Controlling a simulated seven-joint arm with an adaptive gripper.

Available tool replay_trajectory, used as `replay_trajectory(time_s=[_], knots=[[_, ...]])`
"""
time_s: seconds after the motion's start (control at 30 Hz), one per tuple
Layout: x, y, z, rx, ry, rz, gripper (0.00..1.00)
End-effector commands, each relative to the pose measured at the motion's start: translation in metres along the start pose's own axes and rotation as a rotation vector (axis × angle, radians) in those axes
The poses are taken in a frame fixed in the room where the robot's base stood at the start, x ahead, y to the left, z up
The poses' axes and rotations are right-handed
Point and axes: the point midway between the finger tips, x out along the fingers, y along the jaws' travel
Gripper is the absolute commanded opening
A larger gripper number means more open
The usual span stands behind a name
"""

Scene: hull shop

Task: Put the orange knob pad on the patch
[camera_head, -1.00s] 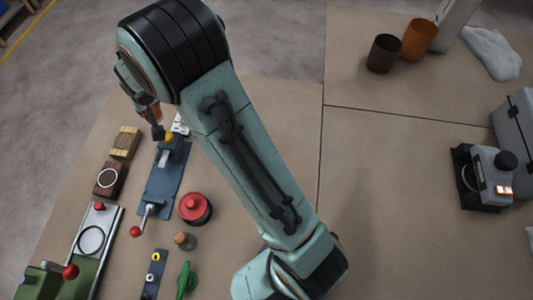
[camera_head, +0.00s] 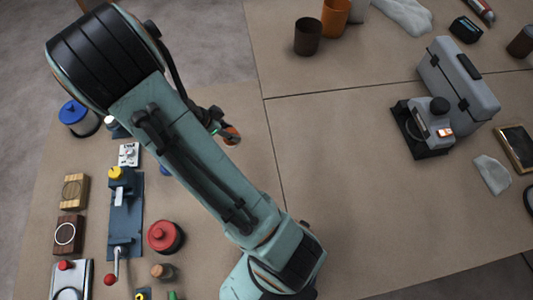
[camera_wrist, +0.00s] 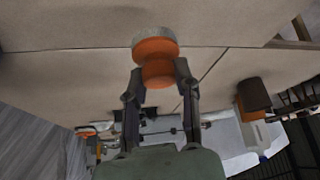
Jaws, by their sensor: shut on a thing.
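My gripper (camera_head: 226,131) is shut on the orange knob pad (camera_head: 233,137), which shows to the right of my arm, above the bench. In the wrist view the pad (camera_wrist: 155,48) has an orange grip between my fingertips (camera_wrist: 158,73) and a pale grey disc at its far end, clear of the fingers. The patch cannot be told for sure. My arm hides part of the bench.
A blue plate with a lever (camera_head: 125,215), a red knob (camera_head: 165,237) and a blue spool (camera_head: 77,117) stand at the left. A dark cup (camera_head: 307,37) and an orange cup (camera_head: 335,18) stand at the back. A grey case (camera_head: 458,85) stands right; the middle is clear.

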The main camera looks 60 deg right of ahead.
Motion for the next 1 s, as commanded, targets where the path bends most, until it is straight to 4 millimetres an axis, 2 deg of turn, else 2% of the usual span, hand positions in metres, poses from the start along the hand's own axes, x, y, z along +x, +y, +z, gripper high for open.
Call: replay_trajectory(time_s=[0.53, 0.93, 0.97, 1.0], knots=[[0.065, 0.000, 0.038, -0.004, 0.001, 0.001, 0.00], [0.071, -0.001, 0.042, -0.003, -0.001, -0.002, 0.00], [0.071, -0.001, 0.042, -0.002, -0.001, -0.003, 0.35], [0.070, -0.001, 0.042, -0.002, -0.001, -0.003, 0.47]])
